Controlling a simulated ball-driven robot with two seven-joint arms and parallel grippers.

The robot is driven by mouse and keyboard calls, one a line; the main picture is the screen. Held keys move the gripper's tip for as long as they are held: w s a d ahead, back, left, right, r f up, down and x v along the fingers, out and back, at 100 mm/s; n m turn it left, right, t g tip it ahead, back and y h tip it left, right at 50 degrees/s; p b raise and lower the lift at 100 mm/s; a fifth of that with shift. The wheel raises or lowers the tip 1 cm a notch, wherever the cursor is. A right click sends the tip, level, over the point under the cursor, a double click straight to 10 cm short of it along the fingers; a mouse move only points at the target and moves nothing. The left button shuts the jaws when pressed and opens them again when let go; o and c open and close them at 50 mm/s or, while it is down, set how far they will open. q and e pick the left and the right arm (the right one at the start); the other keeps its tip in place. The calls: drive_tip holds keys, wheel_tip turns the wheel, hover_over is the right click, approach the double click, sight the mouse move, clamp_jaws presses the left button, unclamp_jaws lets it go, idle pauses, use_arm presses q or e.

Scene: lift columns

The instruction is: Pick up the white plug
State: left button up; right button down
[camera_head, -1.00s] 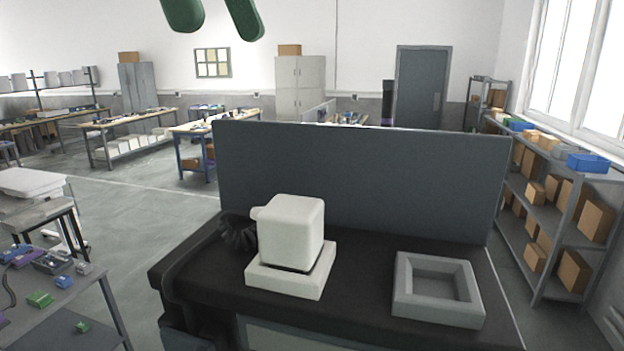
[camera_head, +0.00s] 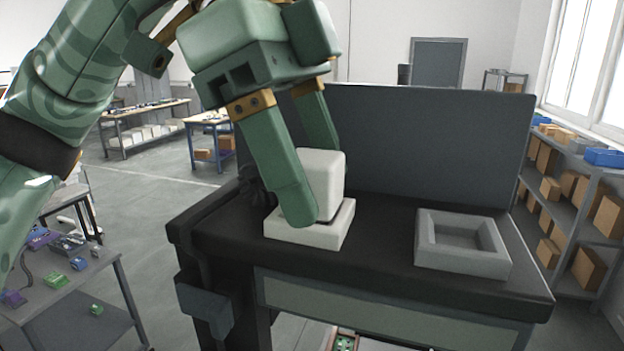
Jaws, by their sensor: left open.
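The white plug (camera_head: 325,174) is a rounded white block. It sits upright on a square white base (camera_head: 338,222) on the dark bench top. My left gripper (camera_head: 318,188) comes down from above with its green fingers open, one on the near left side of the plug and one behind it. The near finger hides the plug's left part. I cannot tell whether the fingers touch it. My right gripper is not in view.
A grey square tray (camera_head: 429,256) with a recess stands on the bench to the right. A dark upright panel (camera_head: 430,140) closes off the back of the bench. The bench top (camera_head: 385,235) between base and tray is clear. A side table (camera_head: 85,290) with small parts stands at lower left.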

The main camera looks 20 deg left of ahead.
use_arm(q)
drive_tip(key=shift+w+d+f, duration=0.1)
drive_tip(key=shift+f, duration=0.1)
drive_tip(key=c, duration=1)
drive_tip(key=shift+r, duration=0.1)
